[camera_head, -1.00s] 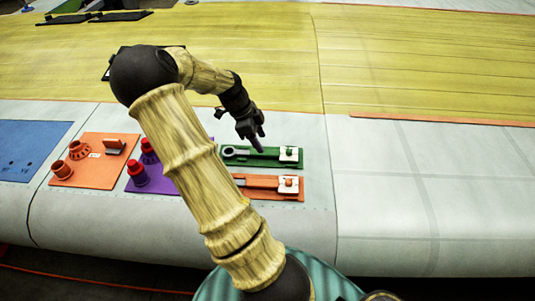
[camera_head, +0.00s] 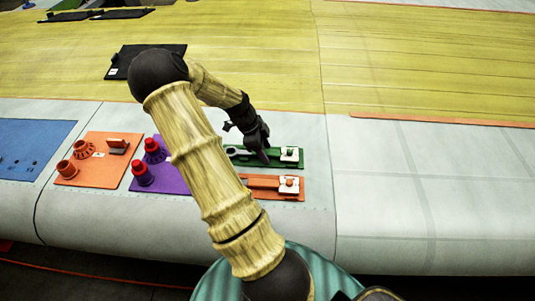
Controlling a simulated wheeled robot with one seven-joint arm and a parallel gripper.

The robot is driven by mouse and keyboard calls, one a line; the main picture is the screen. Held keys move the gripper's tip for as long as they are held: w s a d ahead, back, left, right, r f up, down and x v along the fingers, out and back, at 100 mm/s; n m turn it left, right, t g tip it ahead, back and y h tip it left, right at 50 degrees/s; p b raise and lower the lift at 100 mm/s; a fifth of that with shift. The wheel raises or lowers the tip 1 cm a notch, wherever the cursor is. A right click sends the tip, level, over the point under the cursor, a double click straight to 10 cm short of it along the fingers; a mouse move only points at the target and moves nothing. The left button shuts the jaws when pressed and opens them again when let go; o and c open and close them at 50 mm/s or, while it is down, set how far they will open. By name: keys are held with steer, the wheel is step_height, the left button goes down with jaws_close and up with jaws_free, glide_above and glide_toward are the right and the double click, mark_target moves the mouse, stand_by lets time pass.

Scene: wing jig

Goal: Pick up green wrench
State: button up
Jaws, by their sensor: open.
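A white block with a green knob (camera_head: 290,153) sits at the right end of the tray. My gripper (camera_head: 265,160) points down over the middle of the wrench and hides part of it. The jaws are open. I cannot tell whether the fingertips touch the wrench or straddle it.
An orange tray (camera_head: 262,194) with an orange wrench and white block lies just in front. A purple board (camera_head: 172,181) with red-capped parts and an orange board (camera_head: 96,176) with several parts stand left. The wing to the right (camera_head: 430,190) is clear.

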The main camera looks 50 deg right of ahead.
mark_target(266, 152)
steer(key=shift+s, duration=0.2)
steer(key=shift+s+d+f, duration=0.1)
steer(key=shift+d, duration=0.05)
steer(key=shift+c, duration=0.4)
jaws_close()
steer(key=shift+r, duration=0.35)
step_height(266, 152, up, 10)
steer(key=b, duration=0.2)
steer(key=shift+f+b, duration=0.15)
steer(key=shift+b, duration=0.25)
